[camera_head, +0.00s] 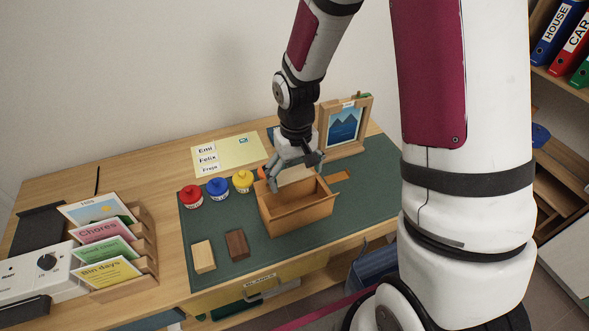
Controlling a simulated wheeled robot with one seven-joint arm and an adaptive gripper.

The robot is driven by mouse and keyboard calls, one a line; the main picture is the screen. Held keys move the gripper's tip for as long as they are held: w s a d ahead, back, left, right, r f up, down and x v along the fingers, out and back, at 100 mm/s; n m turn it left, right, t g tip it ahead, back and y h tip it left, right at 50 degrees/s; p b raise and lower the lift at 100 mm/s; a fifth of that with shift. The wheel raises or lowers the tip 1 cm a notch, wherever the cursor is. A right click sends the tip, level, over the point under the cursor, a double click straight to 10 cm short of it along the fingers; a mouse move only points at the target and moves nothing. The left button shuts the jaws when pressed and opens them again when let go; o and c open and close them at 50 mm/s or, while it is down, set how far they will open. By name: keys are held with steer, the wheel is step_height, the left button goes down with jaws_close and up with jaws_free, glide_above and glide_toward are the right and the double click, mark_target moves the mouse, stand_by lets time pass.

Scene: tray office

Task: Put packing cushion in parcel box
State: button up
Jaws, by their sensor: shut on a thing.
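The parcel box (299,214) is an open-topped wooden box on the green desk mat. My gripper (292,174) points down over the back part of the box, its fingers spread around a pale piece (297,177). This piece looks like the packing cushion, but the fingers and box wall hide much of it. I cannot tell whether it touches the box floor. A small orange patch shows at the gripper's left finger.
Red (191,197), blue (218,188) and yellow (242,181) pots stand left of the box. Pale (203,257) and dark (237,244) blocks lie in front. A framed picture (345,125) stands behind right. A card rack (122,255) is at left.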

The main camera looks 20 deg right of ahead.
steer(key=shift+f+b, duration=3.4)
steer(key=shift+f, duration=2.25)
steer(key=o, duration=0.5)
steer(key=shift+r, duration=0.1)
steer(key=shift+r+p, duration=3.55)
steer(key=shift+r, duration=1.35)
